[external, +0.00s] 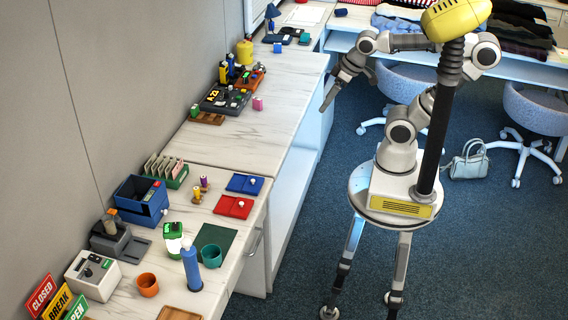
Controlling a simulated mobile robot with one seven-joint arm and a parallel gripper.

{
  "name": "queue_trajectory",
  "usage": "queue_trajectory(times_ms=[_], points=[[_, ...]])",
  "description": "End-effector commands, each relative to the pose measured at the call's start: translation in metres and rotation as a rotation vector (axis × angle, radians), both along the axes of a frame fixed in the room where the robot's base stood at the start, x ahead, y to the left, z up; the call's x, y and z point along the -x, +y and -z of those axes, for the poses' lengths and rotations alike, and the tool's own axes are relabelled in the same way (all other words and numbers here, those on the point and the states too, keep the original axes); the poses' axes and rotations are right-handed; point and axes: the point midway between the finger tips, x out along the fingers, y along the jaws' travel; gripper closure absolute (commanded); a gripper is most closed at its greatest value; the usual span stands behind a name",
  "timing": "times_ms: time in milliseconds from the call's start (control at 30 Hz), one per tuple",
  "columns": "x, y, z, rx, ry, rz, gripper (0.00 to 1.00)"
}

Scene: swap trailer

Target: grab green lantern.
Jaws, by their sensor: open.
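A small green and white lantern-like object (173,240) stands upright on the near counter. It looks like the green lantern. A blue bottle (191,268) stands to its right and nearer the camera, and a dark green mat (215,240) lies to its right. My gripper (329,97) is open and points down beside the far counter's right edge. It is well away from the lantern, up and to the right in the picture. I see nothing between its fingers.
Near the lantern are a blue box (141,200), a teal cup (211,256), an orange cup (148,285) and a dark grey device (117,241). Red (233,207) and blue (244,184) trays lie along the counter.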

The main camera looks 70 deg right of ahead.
Motion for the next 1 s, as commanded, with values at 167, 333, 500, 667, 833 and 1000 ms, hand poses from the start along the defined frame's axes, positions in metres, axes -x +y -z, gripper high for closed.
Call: queue_trajectory(times_ms=[167, 333, 500, 667, 833, 1000], points=[[-0.034, 0.038, 0.028, -0.201, 0.09, 0.109, 0.0], [-0.074, 0.082, 0.051, -0.43, 0.199, 0.251, 0.0], [-0.116, 0.124, 0.077, -0.651, 0.325, 0.413, 0.0], [-0.159, 0.161, 0.105, -0.849, 0.461, 0.58, 0.0], [-0.205, 0.195, 0.141, -1.051, 0.615, 0.777, 0.0], [-0.254, 0.223, 0.182, -1.242, 0.783, 0.995, 0.0]])
